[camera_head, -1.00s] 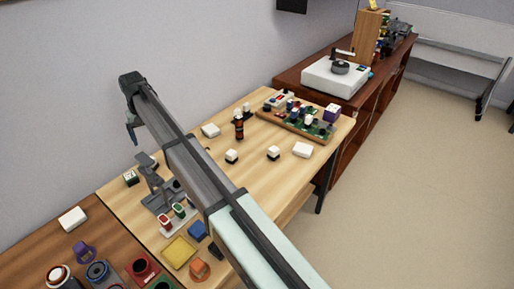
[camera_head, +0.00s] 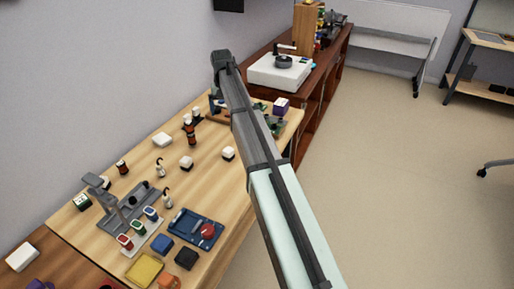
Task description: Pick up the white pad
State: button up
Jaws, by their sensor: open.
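Two flat white blocks could be the white pad, and I cannot tell which one is meant. One white block (camera_head: 162,139) lies near the back edge of the light wooden table (camera_head: 205,190). Another white block (camera_head: 22,257) lies at the lower left on the darker wooden surface. My arm crosses the picture from the lower right to the upper middle. My gripper (camera_head: 214,106) hangs below the arm's far end, small and partly hidden, over the table's far part. It is open and apart from both white blocks.
Small white-topped cubes (camera_head: 228,153) stand mid-table. A dark bottle (camera_head: 189,133) stands near the white block. A grey stand (camera_head: 125,210), a blue tray (camera_head: 196,229) and a yellow tray (camera_head: 145,269) fill the near part. A white turntable (camera_head: 280,71) sits on the far brown cabinet.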

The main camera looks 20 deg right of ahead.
jog(key=s+d+n, duration=0.1)
jog(key=s+d, duration=0.3)
jog(key=d, duration=0.7)
jog(key=s+f+n, duration=0.1)
jog(key=f+n, duration=0.2)
jog(key=n, duration=0.1)
jog(key=s+f+n, duration=0.1)
jog(key=f+n, duration=0.2)
jog(key=n, duration=0.1)
jog(key=s+f+n, duration=0.1)
jog(key=f+n, duration=0.1)
jog(key=n, duration=0.2)
jog(key=shift+a+f, duration=0.4)
jog(key=shift+s+a+f, duration=0.1)
jog(key=shift+a+f, duration=0.1)
jog(key=shift+f, duration=1.1)
jog(key=shift+a+f, duration=0.15)
jog(key=shift+f, duration=1.15)
jog(key=shift+c, duration=0.4)
jog(key=c, duration=1)
jog(key=shift+c, duration=0.2)
jog(key=shift+r, duration=0.15)
